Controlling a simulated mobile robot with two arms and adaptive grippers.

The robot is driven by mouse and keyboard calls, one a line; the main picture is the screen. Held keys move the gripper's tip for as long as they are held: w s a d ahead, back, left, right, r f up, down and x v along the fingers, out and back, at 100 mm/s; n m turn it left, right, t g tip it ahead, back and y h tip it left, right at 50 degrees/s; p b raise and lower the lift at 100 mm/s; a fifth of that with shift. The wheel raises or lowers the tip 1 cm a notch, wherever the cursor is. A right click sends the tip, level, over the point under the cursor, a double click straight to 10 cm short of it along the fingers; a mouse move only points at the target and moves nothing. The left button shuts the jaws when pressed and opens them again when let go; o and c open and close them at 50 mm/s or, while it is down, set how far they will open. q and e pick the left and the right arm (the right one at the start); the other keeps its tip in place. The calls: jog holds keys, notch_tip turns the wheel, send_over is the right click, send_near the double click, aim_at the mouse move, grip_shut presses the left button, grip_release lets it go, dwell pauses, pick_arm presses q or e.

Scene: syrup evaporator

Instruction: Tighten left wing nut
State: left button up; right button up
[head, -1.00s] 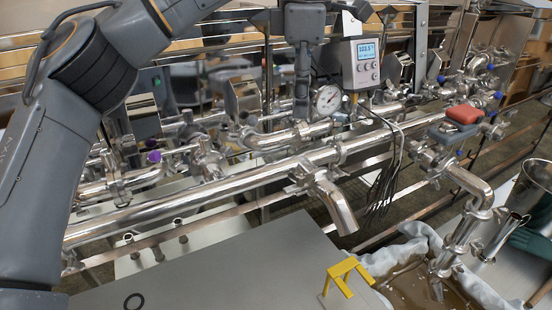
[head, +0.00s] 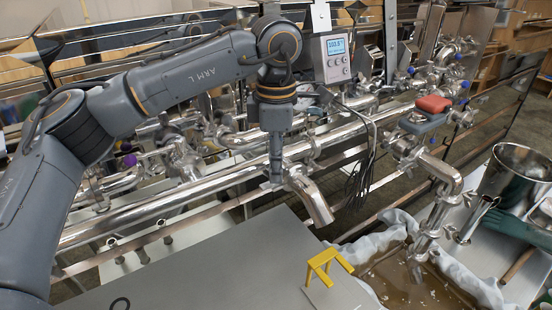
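My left arm reaches in from the left, and its gripper (head: 276,178) points straight down at the long steel pipe (head: 215,188). Its fingertips are at or just in front of the left end of the bent outlet spout (head: 314,202), by the pipe joint. I see the fingers edge-on, so I cannot tell whether they are open or shut, or whether they touch the metal. The left wing nut cannot be made out; the gripper covers part of that joint. A pipe clamp (head: 313,148) shows just right of the gripper. My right gripper is not in view.
A temperature display (head: 336,58) with hanging dark cables (head: 362,172) stands right of the gripper. A yellow bracket (head: 328,264) is on the flat metal cover (head: 215,265) in front. A cloth-lined tank (head: 395,275), a red-topped valve (head: 434,104) and a steel bucket (head: 517,175) are at right.

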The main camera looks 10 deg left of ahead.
pick_arm(q)
grip_shut()
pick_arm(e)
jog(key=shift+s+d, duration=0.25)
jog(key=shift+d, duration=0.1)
pick_arm(q)
jog(key=shift+m, duration=0.3)
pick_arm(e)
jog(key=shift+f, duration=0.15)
pick_arm(q)
jog(key=shift+f+m+b, duration=0.1)
jog(key=shift+m+b, duration=0.4)
jog(key=shift+m, duration=0.4)
jog(key=m, duration=0.2)
jog(key=shift+m+b, duration=0.3)
jog(key=shift+m, duration=2.7)
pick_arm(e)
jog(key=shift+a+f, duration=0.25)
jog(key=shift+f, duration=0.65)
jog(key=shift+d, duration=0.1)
